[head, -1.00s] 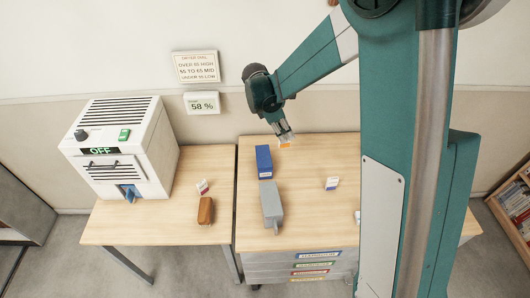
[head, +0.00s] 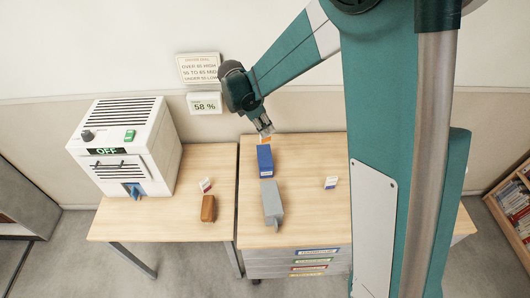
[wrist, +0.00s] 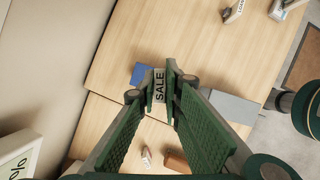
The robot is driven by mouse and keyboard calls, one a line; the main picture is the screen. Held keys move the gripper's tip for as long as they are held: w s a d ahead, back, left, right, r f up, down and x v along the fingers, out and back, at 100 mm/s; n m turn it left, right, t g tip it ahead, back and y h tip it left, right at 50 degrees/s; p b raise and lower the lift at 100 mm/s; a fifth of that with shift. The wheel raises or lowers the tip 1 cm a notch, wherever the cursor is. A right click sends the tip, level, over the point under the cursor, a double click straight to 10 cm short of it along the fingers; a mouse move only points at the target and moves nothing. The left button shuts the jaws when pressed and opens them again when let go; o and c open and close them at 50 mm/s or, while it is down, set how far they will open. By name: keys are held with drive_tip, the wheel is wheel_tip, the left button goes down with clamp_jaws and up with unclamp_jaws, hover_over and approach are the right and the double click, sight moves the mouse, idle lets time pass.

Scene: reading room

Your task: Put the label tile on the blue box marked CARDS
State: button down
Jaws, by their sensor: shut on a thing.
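My gripper (head: 265,132) is shut on a small label tile (head: 266,139), above the far end of the blue box (head: 265,162). The tile also shows between the fingertips in the wrist view (wrist: 159,86), with the word SALE on its pale face. The blue box stands on the right-hand table; it also shows in the wrist view (wrist: 139,73), just left of the fingers and partly hidden by them. A small white marking is on its near end, too small to read. The tile looks apart from the box, though the height between them is hard to tell.
A grey box (head: 272,205) stands just in front of the blue box. A small white card (head: 331,183) stands to the right, with clear tabletop between. The left table holds a brown box (head: 208,209), a red-and-white card (head: 205,185) and a white machine reading OFF (head: 160,150).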

sight(267, 141)
drive_tip(key=shift+f, duration=3.05)
drive_tip(key=shift+f, duration=1.85)
drive_tip(key=shift+f, duration=0.15)
drive_tip(key=c, duration=2.9)
unclamp_jaws()
drive_tip(key=o, duration=0.4)
